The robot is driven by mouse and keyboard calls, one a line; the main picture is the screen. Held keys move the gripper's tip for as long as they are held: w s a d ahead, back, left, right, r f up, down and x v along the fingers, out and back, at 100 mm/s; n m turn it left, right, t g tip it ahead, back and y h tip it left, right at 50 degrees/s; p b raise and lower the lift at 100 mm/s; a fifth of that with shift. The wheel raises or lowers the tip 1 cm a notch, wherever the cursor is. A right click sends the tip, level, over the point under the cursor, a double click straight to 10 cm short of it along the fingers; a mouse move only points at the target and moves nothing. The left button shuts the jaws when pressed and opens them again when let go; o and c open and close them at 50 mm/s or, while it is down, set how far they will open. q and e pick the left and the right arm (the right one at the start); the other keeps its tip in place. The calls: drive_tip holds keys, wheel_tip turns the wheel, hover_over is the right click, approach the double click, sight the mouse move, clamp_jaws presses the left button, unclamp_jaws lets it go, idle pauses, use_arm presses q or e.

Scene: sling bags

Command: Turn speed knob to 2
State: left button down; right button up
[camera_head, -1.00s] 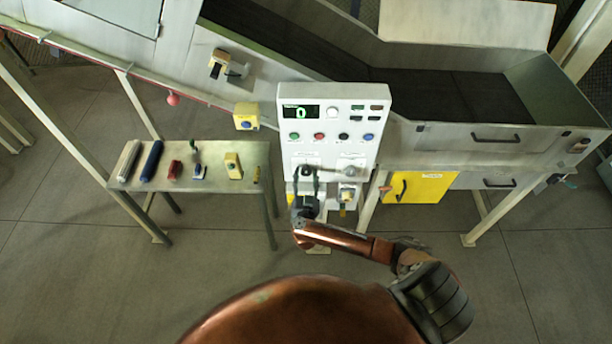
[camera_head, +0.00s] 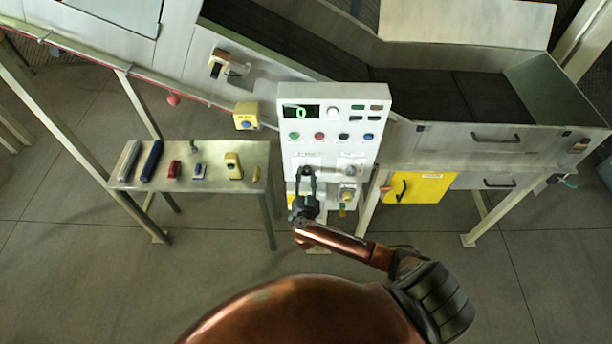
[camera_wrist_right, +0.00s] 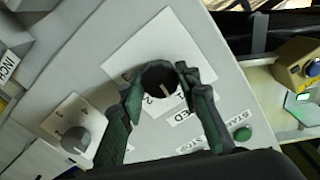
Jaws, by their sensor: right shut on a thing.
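The control panel (camera_head: 333,105) is white, and its display (camera_head: 300,112) reads a green 0. My right gripper (camera_head: 307,174) is at the panel's lower left, shut on the speed knob. In the right wrist view, the round black speed knob (camera_wrist_right: 160,76) sits on a white label marked with numbers, between the two dark green fingers of the gripper (camera_wrist_right: 156,82). A pale pointer line shows on the knob, near the numbers; I cannot tell exactly which one it meets. My left gripper is out of view.
A second, grey knob (camera_wrist_right: 75,140) with its own numbered label is close beside the left finger. A green button (camera_wrist_right: 243,133) is near the right finger. A side table (camera_head: 215,158) with several small items stands left of the panel. A yellow door (camera_head: 420,187) is at right.

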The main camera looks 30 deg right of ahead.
drive_tip(key=m, duration=0.5)
drive_tip(key=shift+m, duration=2.5)
drive_tip(key=o, duration=1.2)
drive_tip(key=shift+c, duration=0.2)
drive_tip(key=shift+s+a, duration=0.15)
drive_tip(key=v, duration=1.1)
drive_tip(key=shift+s, duration=0.35)
drive_tip(key=shift+a, duration=0.1)
